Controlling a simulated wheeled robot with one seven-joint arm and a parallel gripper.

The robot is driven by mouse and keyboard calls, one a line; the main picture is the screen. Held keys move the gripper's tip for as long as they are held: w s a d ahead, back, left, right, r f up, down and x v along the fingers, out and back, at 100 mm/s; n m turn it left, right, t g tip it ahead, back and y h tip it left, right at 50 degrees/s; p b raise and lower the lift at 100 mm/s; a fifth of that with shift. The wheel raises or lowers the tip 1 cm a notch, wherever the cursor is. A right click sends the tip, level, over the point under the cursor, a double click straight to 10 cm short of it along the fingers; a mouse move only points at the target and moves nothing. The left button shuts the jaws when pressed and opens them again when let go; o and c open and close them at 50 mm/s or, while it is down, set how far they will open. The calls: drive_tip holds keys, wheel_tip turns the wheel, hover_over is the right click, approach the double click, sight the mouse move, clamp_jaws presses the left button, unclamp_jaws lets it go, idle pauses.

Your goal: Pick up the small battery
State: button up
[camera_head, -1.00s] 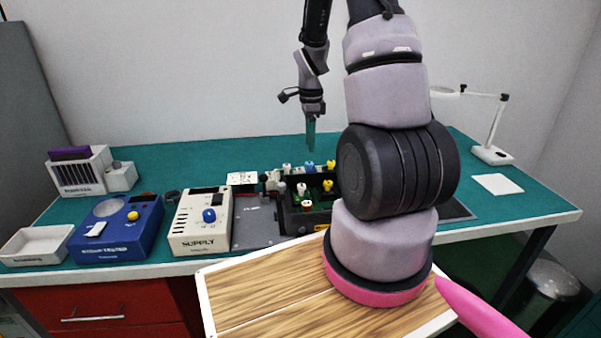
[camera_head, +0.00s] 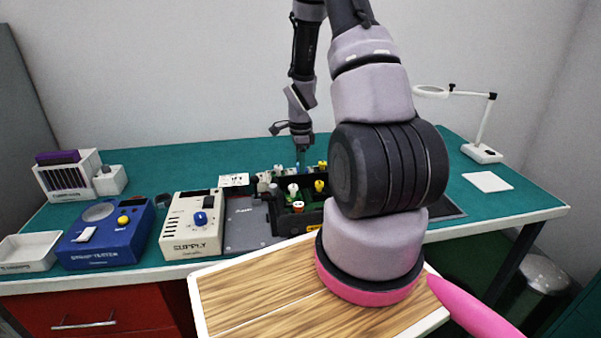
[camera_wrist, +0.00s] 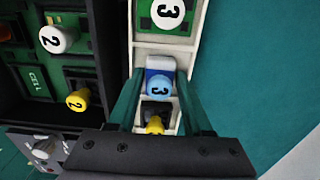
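My gripper (camera_head: 301,158) reaches down at the back of the rack area in the head view. In the wrist view its green fingers (camera_wrist: 158,82) are apart, one on each side of a narrow white holder. Between them lies a small piece with a round blue cap marked 3 (camera_wrist: 159,86) and a pale body behind it. I cannot tell whether the fingers touch it. No label marks any piece as the small battery. A yellow-capped piece (camera_wrist: 155,126) sits nearer the palm, partly hidden. A white cap marked 3 (camera_wrist: 167,12) lies beyond the fingertips.
A dark rack (camera_wrist: 107,40) with green boards and white and yellow numbered caps stands close on the left in the wrist view. Bare green tabletop (camera_wrist: 255,60) is on the right. The supply box (camera_head: 192,226) and blue tester (camera_head: 104,238) stand at the left.

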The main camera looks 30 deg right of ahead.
clamp_jaws()
drive_tip(key=shift+r, duration=0.1)
